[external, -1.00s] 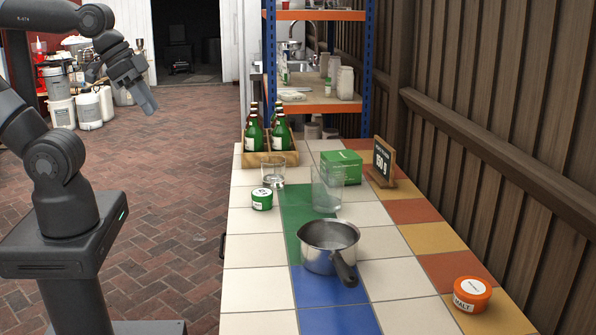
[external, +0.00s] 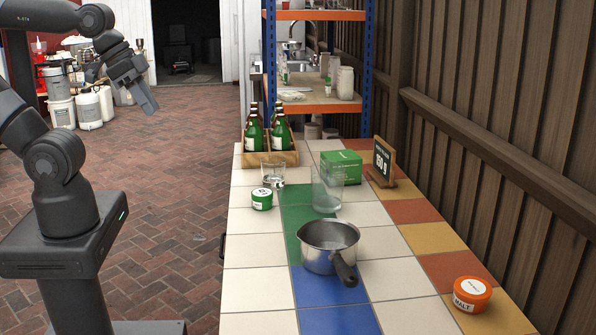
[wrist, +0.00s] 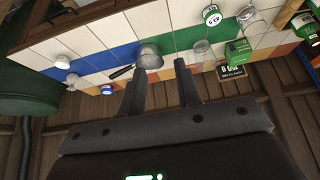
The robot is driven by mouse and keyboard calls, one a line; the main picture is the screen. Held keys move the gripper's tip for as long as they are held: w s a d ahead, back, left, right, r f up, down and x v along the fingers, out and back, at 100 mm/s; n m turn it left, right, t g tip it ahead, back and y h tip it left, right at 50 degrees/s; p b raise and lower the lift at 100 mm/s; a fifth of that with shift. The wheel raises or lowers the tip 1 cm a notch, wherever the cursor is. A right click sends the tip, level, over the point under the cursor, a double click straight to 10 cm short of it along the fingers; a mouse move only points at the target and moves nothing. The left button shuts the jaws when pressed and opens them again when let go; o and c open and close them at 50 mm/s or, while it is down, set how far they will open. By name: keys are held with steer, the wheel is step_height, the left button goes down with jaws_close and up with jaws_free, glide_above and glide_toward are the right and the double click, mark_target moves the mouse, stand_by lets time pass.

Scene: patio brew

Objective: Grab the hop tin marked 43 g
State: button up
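A small green tin with a white label (external: 262,199) stands on the tiled table near its left edge. It also shows in the wrist view (wrist: 212,15), near the top; its label is too small to read surely. Other small tins are a white-lidded one (wrist: 62,62) and a blue one (wrist: 107,89) at the left of the wrist view. An orange tin marked MALT (external: 471,294) stands at the table's front right. My gripper (external: 149,104) is in the air left of the table, well away from the tins. The wrist view shows its fingers (wrist: 158,66) apart and empty.
A steel pot (external: 328,247) with a dark handle stands mid-table. A clear glass (external: 327,190), a smaller glass (external: 272,174), a green box (external: 341,167), a weight sign (external: 384,159) and a wooden bottle crate (external: 270,159) stand farther back. A wooden wall bounds the right.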

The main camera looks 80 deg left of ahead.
steer(key=shift+o, duration=0.3)
steer(key=o, duration=1.1)
steer(key=shift+c, duration=0.2)
steer(key=m+g, duration=0.2)
steer(key=g, duration=0.4)
glide_above(262, 192)
steer(key=f, duration=2.6)
steer(key=shift+w+d, duration=0.1)
steer(key=shift+d, duration=0.2)
steer(key=shift+a+f, duration=0.2)
steer(key=shift+f, duration=2.85)
